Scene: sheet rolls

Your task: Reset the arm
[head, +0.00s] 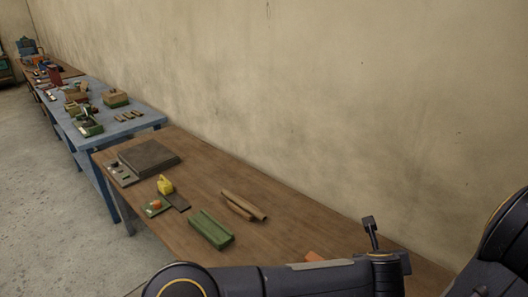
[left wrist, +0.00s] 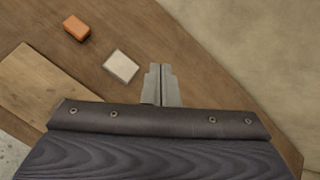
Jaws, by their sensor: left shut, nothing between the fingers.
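My left gripper (left wrist: 162,86) is shut and empty in the left wrist view, over the brown table. In the head view my left arm reaches across the bottom edge, and its fingers cannot be made out. My right gripper is not in view; only a dark part of my own body shows at the right edge. Two brown sheet rolls (head: 243,206) lie side by side on the wooden table (head: 215,180). A green block-like tray (head: 211,230) lies in front of them.
An orange block (left wrist: 76,27), a white square (left wrist: 121,66) and a pale board (left wrist: 50,85) lie near the left gripper. A dark slab (head: 150,158) and a yellow object (head: 165,185) stand farther off. A blue table (head: 148,120) lies beyond. The wall (head: 350,110) borders the tables.

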